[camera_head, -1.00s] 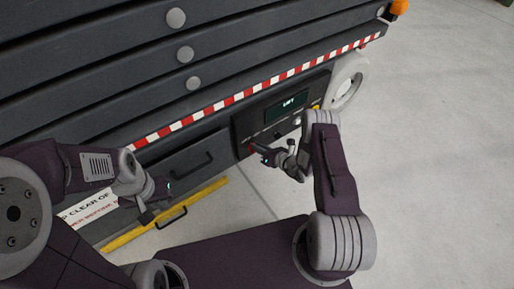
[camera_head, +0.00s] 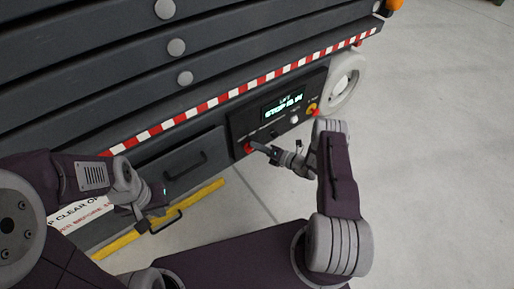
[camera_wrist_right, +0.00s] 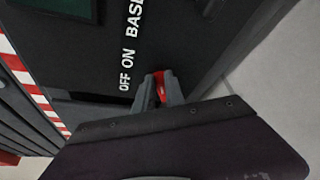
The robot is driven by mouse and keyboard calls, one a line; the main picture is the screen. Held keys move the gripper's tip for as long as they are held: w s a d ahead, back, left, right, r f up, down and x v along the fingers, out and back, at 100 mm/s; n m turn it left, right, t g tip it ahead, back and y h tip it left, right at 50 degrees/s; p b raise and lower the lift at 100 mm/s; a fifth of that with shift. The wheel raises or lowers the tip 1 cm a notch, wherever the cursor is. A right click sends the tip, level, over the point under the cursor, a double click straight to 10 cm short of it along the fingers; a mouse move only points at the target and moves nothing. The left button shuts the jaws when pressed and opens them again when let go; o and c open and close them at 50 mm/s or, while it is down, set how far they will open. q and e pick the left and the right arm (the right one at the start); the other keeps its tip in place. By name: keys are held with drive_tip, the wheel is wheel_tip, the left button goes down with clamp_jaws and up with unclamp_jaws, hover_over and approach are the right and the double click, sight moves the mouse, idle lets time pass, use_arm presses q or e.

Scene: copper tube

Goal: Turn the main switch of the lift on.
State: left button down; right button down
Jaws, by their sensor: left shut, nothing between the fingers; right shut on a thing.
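The control panel (camera_head: 278,114) of the lift is on the front of the dark machine. Its display (camera_head: 285,104) is lit with green text that seems to read "STOP IS IN". The red main switch (camera_head: 248,149) is at the panel's lower left. My right gripper (camera_head: 256,147) is shut on it. In the right wrist view, the red switch (camera_wrist_right: 160,84) shows between the two fingers (camera_wrist_right: 160,92), beside the words "OFF ON". The fingers hide part of the switch. My left gripper (camera_head: 155,212) is shut and empty, low at the left near the yellow bar.
A red and yellow stop button (camera_head: 312,108) and a pale button (camera_head: 294,119) are on the panel's right. A drawer with a handle (camera_head: 185,166) is left of the panel. Pale floor (camera_head: 430,150) is open at right.

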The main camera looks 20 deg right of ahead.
idle(0.4)
drive_tip(key=c, duration=1.4)
unclamp_jaws()
drive_tip(key=p+v, duration=0.5)
drive_tip(key=v, duration=0.4)
